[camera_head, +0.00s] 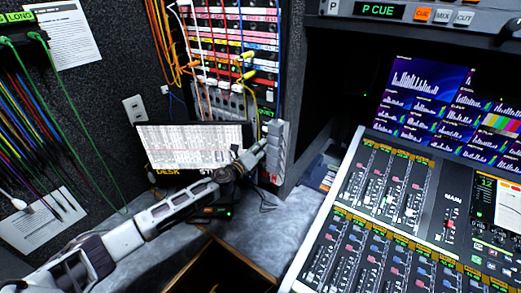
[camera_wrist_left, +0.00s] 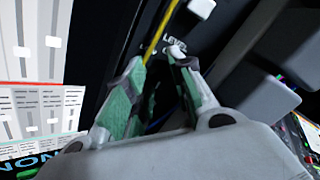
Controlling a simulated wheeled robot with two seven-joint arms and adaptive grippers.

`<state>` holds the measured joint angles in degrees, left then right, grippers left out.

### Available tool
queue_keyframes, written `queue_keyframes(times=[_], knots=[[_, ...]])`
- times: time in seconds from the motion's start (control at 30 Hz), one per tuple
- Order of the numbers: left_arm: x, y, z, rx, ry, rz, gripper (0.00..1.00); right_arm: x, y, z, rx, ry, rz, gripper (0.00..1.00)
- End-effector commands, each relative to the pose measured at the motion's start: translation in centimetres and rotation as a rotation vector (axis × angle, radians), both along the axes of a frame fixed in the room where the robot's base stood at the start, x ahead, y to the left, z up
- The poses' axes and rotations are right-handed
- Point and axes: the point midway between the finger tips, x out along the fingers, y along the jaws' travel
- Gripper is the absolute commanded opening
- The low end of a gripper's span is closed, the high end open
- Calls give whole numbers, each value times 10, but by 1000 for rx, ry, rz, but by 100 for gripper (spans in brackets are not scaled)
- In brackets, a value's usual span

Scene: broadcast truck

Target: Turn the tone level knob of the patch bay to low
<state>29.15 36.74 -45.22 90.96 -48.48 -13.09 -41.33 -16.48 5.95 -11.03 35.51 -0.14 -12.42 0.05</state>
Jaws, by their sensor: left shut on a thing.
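The patch bay (camera_head: 234,45) stands upright at the top middle of the head view, with rows of jacks and plugged cables. My left gripper (camera_head: 262,147) reaches up to the lower right part of its panel. In the left wrist view, my left gripper (camera_wrist_left: 158,66) has its two fingers close to the dark panel, right beside a printed "LEVEL" label (camera_wrist_left: 176,41). The fingers are closed on the tone level knob, which is mostly hidden between and behind them. I cannot read the knob's setting. My right gripper is in neither view.
A tilted screen with a pale table display (camera_head: 197,146) stands left of the gripper. Yellow and white cables hang over the panel close to the fingers. A mixing console (camera_head: 390,215) fills the right side. An open dark box (camera_head: 222,268) lies at the bottom.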

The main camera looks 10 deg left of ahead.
Motion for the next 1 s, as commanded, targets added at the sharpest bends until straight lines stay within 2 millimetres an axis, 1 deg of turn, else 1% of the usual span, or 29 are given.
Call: queue_keyframes(times=[0.47,0.5,0.57,0.8,1.0], knots=[[0,1,0,-23,10,2,0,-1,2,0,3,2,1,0],[0,1,0,-23,10,2,26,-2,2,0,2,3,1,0],[0,1,0,-22,10,2,33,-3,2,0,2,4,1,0],[0,1,0,-21,9,1,33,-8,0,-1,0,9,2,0],[-2,1,0,-21,9,1,33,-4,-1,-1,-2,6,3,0]])
